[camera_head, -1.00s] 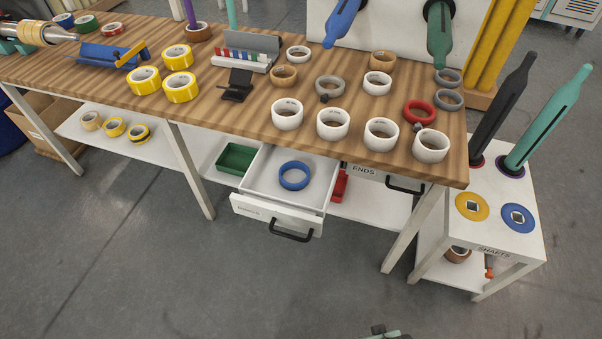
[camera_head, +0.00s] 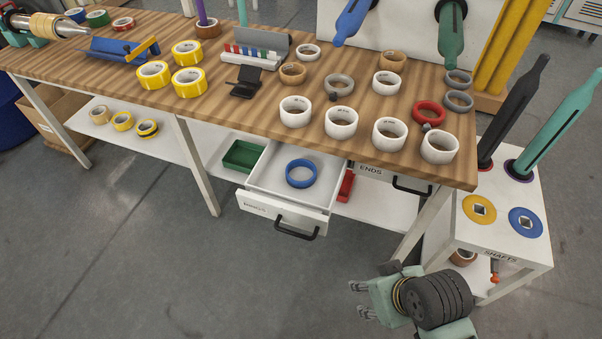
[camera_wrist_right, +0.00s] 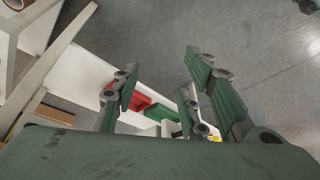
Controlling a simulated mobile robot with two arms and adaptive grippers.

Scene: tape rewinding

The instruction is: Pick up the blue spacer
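The blue spacer (camera_head: 301,174) is a blue ring lying flat in the open white drawer (camera_head: 258,198) under the wooden workbench, in the head view. My right gripper (camera_head: 361,299) is low at the bottom right of the head view, in front of and below the drawer and apart from the spacer. In the right wrist view its fingers (camera_wrist_right: 162,88) are spread with nothing held between them. The spacer cannot be made out in the wrist view. My left gripper is in neither view.
The workbench top (camera_head: 300,138) holds several white, yellow and grey rolls. A green bin (camera_head: 243,155) and a red bin (camera_head: 346,186) flank the drawer. A white shaft stand (camera_head: 505,240) is at the right. The floor before the drawer is clear.

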